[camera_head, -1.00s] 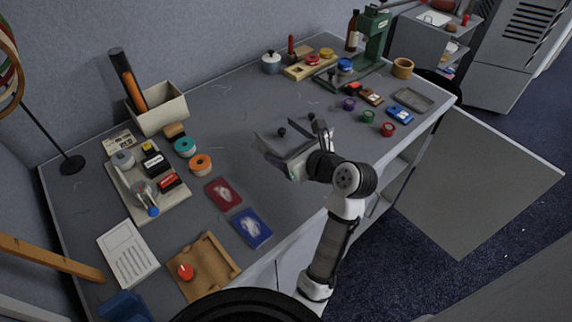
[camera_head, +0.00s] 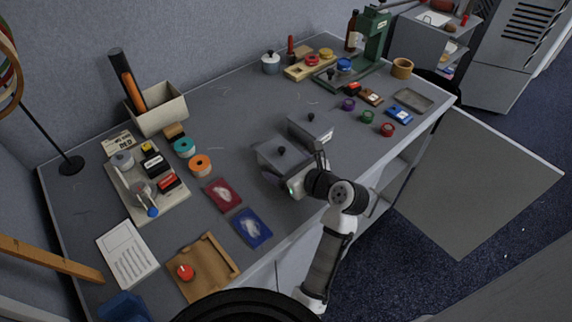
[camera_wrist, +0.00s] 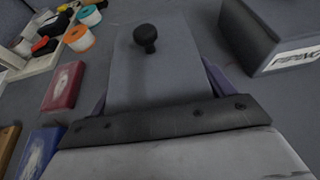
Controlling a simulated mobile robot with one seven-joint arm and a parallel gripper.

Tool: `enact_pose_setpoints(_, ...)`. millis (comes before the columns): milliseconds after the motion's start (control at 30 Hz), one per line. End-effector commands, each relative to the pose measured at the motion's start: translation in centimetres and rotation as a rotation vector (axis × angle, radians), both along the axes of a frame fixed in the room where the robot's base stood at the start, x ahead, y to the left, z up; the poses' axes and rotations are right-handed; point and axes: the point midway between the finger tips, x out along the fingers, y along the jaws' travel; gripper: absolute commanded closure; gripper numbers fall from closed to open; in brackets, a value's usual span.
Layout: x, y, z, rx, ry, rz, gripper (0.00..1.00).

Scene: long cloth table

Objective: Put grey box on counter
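A grey box (camera_head: 280,158) with a black knob on top is at the middle of the counter (camera_head: 240,115), at the end of my gripper (camera_head: 284,172). The box (camera_wrist: 150,80) also fills the middle of the wrist view, with my fingers along its two sides. My gripper is shut on it. The box is at or just above the counter; I cannot tell whether it touches. A second grey box (camera_head: 312,130) with a black knob stands close behind it to the right. It also shows at the right of the wrist view (camera_wrist: 265,35), with a white label.
A red packet (camera_head: 222,194) and a blue packet (camera_head: 251,228) lie to the left. A tray (camera_head: 170,200) with small items is farther left. Small coloured rings and a metal tray (camera_head: 413,100) lie to the right. The counter behind the boxes is clear.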

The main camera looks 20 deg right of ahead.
Motion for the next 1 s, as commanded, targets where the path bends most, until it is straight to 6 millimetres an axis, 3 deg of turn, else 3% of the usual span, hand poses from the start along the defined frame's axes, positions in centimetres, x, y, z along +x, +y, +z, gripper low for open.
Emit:
enact_pose_setpoints(467,-0.6,-0.3,0.6,-0.001,-0.001,-0.003,0.1)
enact_pose_setpoints(1000,-9.4,-3.5,4.5,-0.001,-0.001,-0.003,0.1)
